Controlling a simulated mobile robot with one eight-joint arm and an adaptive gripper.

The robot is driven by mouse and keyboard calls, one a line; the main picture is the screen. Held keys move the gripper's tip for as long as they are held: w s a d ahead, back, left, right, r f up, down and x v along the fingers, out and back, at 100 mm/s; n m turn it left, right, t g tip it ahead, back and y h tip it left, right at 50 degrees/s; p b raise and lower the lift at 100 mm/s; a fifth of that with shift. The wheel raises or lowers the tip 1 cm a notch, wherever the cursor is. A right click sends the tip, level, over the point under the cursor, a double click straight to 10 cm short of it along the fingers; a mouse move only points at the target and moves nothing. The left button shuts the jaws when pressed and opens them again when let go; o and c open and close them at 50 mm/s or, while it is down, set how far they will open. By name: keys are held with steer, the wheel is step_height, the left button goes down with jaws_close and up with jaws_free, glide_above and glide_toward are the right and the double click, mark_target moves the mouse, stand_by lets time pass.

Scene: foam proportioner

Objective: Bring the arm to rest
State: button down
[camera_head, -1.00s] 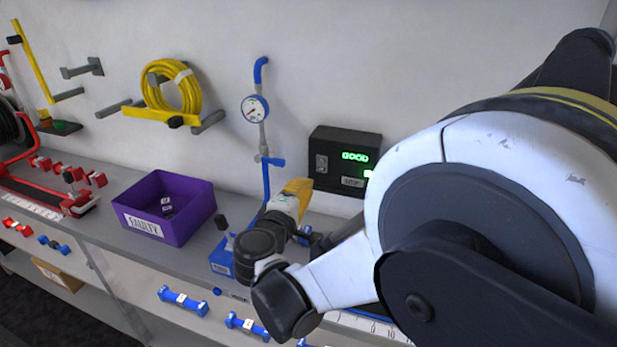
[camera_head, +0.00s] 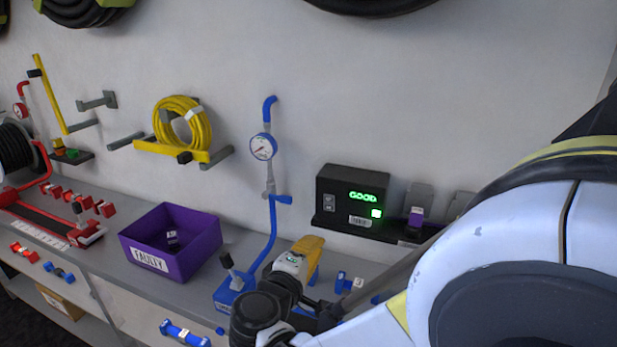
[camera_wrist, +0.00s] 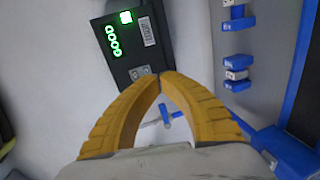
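My gripper (camera_head: 312,246) is above the grey bench in the head view, with its yellow fingers pointing up towards the wall. In the wrist view my gripper's two yellow fingertips (camera_wrist: 160,75) meet. The gap between the fingers holds nothing; a blue fitting shows through it farther away. My white and black arm fills the right side of the head view and hides part of the bench. The black tester box (camera_head: 351,203) with a green "GOOD" display is on the wall to the right of my gripper. It shows beyond the fingertips in the wrist view (camera_wrist: 125,45).
A blue gauge stand (camera_head: 271,205) rises just left of my gripper. A purple "FAULTY" bin (camera_head: 200,248) stands farther left. A small blue part (camera_head: 343,283) lies right of the gripper. A yellow hose coil (camera_head: 183,122) hangs on the wall. The upper wall is mostly bare.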

steer(key=s+d+m+g+y, duration=0.1)
steer(key=s+d+m+g, duration=0.2)
steer(key=d, duration=0.5)
steer(key=s+d+m+g, duration=0.2)
steer(key=s+d+m, duration=0.15)
steer(key=d, duration=0.35)
steer(key=s+d+f+m+g+y, duration=0.1)
steer(key=s+m, duration=0.5)
steer(key=s, duration=0.7)
steer(key=d+g+y, duration=0.1)
steer(key=d+y, duration=0.1)
steer(key=y, duration=0.1)
steer(key=shift+s+d+y, duration=0.15)
steer(key=shift+s+y, duration=0.05)
steer(key=shift+y, duration=0.2)
steer(key=shift+m, duration=0.25)
